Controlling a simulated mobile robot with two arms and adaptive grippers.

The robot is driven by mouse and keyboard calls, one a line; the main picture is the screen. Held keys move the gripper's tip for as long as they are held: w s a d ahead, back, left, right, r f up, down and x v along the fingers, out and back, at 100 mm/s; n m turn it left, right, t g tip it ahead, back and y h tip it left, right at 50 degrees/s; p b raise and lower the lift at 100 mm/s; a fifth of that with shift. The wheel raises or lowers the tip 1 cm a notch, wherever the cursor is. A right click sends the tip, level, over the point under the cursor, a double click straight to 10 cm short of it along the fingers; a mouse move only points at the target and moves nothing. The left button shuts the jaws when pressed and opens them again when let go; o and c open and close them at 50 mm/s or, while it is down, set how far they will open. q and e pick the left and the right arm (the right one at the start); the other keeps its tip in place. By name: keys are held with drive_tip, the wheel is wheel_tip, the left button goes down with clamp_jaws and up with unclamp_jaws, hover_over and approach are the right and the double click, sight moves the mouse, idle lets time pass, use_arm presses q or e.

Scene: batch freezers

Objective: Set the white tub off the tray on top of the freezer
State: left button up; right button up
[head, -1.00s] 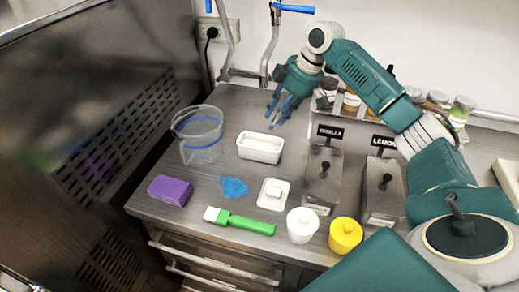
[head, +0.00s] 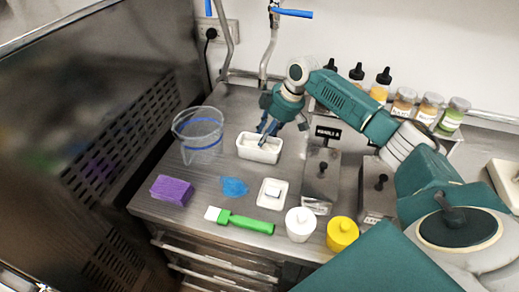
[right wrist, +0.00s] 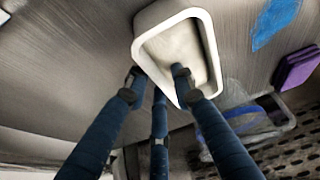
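The white rectangular tub (head: 259,155) stands on the steel worktop in the head view, right of the clear jug. It holds something pale. My right gripper (head: 272,132) is over the tub, pointing down, with its fingers apart. In the right wrist view, the tub (right wrist: 208,45) shows beyond the blue fingers (right wrist: 158,76); one fingertip overlaps its inside and another is beside its rim. I cannot tell whether they touch it. A small white tray (head: 264,202) with a pale block on it lies nearer the front edge. My left gripper is not in view.
A clear jug (head: 200,150), purple block (head: 172,190), blue scrap (head: 234,187), green-handled scraper (head: 245,222), white jar (head: 300,225) and yellow jar (head: 342,233) stand around. Labelled steel containers (head: 322,180) are at the right; several bottles are behind my arm.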

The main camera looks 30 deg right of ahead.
clamp_jaws()
drive_tip(key=shift+r, duration=0.2)
